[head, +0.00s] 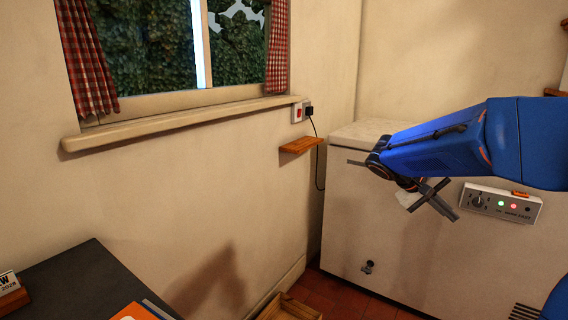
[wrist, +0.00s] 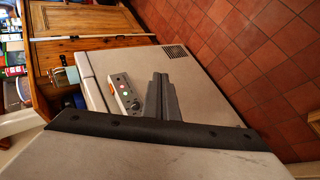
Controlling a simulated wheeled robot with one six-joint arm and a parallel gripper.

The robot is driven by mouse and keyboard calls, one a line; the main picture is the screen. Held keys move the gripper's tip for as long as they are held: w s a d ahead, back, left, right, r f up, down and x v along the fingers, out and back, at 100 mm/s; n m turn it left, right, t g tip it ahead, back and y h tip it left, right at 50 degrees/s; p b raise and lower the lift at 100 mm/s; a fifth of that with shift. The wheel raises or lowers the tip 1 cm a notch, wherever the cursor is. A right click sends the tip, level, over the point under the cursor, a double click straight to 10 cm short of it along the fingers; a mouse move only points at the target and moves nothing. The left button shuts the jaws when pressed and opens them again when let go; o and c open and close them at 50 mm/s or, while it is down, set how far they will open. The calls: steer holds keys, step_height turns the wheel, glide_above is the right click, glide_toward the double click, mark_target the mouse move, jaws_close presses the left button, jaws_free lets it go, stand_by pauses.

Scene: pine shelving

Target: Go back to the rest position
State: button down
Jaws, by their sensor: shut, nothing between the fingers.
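My gripper (head: 436,202) is in the head view at the end of my blue arm, in front of the white chest freezer (head: 375,225). It is shut and empty. In the wrist view my gripper's dark fingers (wrist: 160,80) are together, with the freezer's control panel (wrist: 126,92) and its lights just to their left. The same panel (head: 500,203) shows below my arm in the head view. The exact gap between my gripper and the freezer cannot be told.
A small wooden shelf (head: 301,145) is on the wall left of the freezer, below a switched socket (head: 300,112). A window sill (head: 180,121) runs further left. A dark-topped surface (head: 75,285) is at lower left. Red tiled floor (wrist: 235,60) lies beside the freezer.

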steer(key=s+a+f+t+y, duration=0.1)
steer(key=s+a+f+y, duration=0.2)
steer(key=s, duration=0.6)
steer(key=s+a+f+n+t+y, duration=0.1)
steer(key=s+a+f+t+y, duration=0.1)
steer(key=s+a, duration=0.5)
steer(key=s+a+f+t+y, duration=0.1)
steer(key=s+a+f+y, duration=0.3)
steer(key=s, duration=0.6)
steer(key=shift+s+a+f+t+y, duration=0.35)
steer(key=shift+a+y, duration=0.25)
steer(key=shift+a, duration=0.2)
